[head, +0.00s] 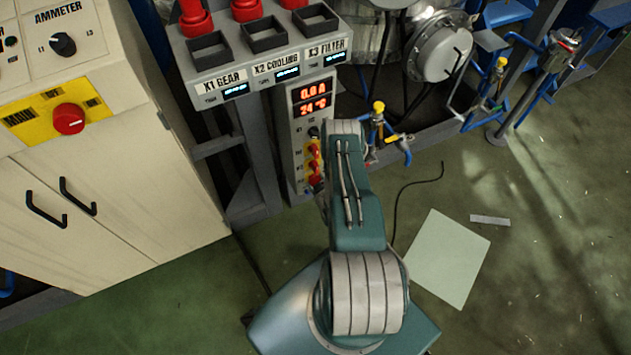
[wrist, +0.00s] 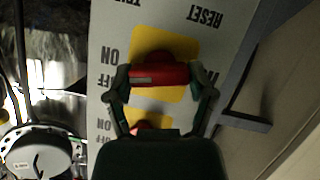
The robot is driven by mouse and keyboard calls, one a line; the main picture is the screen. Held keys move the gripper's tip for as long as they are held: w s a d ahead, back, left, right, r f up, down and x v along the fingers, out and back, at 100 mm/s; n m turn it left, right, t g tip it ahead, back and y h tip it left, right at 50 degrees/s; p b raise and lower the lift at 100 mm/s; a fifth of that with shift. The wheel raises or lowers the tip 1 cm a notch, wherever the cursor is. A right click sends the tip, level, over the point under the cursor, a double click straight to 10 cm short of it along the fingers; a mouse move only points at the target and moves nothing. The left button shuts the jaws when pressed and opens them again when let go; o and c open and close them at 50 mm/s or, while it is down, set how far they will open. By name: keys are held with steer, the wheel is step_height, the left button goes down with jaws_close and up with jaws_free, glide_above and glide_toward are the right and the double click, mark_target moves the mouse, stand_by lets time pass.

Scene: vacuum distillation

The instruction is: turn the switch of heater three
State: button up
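A narrow grey control panel (head: 318,125) with red displays and a column of switches stands ahead of me in the head view. Its small red switches (head: 313,151) are partly hidden by my arm. In the wrist view the panel is upside down. A red switch knob (wrist: 165,75) on a yellow plate lies across between the fingers of my gripper (wrist: 160,80). The fingertips meet both ends of the knob with no clear gap. ON and OFF labels show to its left. Another red switch (wrist: 147,125) is partly covered by my gripper. The heater number cannot be read.
A cream cabinet (head: 120,200) with a red knob on yellow stands at left. Labelled boxes (head: 262,68) overhang the panel. Valves and blue pipes (head: 385,135) are just to its right. Open green floor (head: 540,200) holds a pale sheet (head: 448,258) and a cable.

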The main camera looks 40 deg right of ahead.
steer(key=shift+c, duration=0.2)
steer(key=shift+m+y, duration=0.3)
steer(key=shift+m, duration=0.1)
steer(key=shift+m+y, duration=0.6)
steer(key=shift+m, duration=0.2)
steer(key=o, duration=1.1)
steer(key=shift+d, duration=0.1)
steer(key=v, duration=1.2)
steer(key=shift+f, duration=0.1)
